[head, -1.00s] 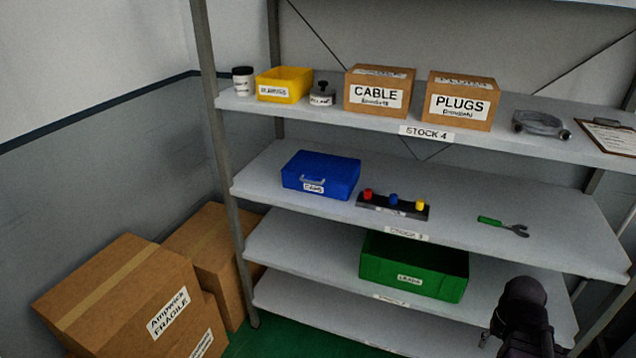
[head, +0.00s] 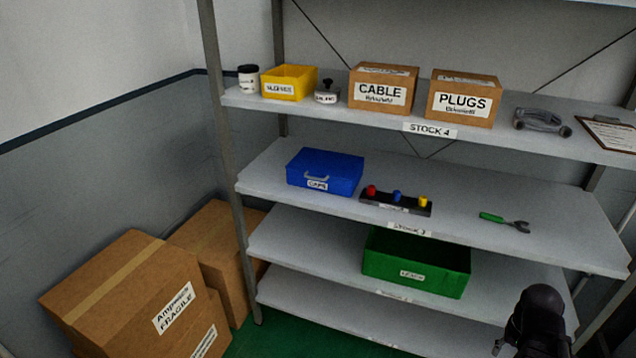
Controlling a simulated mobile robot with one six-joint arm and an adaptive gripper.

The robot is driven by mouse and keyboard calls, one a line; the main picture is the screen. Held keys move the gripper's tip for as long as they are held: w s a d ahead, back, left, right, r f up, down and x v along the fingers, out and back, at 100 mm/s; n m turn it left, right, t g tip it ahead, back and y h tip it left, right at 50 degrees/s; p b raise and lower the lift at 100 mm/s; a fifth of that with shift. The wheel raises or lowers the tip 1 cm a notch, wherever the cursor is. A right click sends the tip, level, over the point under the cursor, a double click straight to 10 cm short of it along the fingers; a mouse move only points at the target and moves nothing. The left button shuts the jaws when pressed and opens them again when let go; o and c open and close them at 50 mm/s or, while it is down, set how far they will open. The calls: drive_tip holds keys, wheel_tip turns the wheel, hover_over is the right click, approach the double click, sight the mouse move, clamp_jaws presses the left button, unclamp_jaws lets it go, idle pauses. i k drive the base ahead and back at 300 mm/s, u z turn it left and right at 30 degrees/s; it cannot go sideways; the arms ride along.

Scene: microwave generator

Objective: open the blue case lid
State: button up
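The blue case (head: 325,171) sits on the middle shelf, toward its left end. Its lid is shut, and a handle and a white label show on its front face. A dark part of my own arm shows at the bottom right of the head view, well to the right of the case and below its shelf. I cannot make out gripper fingers there, so the gripper's state does not show.
A rack with red, blue and yellow knobs (head: 396,202) stands just right of the case. A green-handled tool (head: 504,222) lies further right. A green bin (head: 416,263) is one shelf below. Cardboard boxes (head: 130,295) stand on the floor at left.

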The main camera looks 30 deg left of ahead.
sight(328, 164)
drive_tip(key=z, duration=0.05)
drive_tip(key=k, duration=0.65)
drive_tip(key=u, duration=0.45)
drive_tip(key=i, duration=1.5)
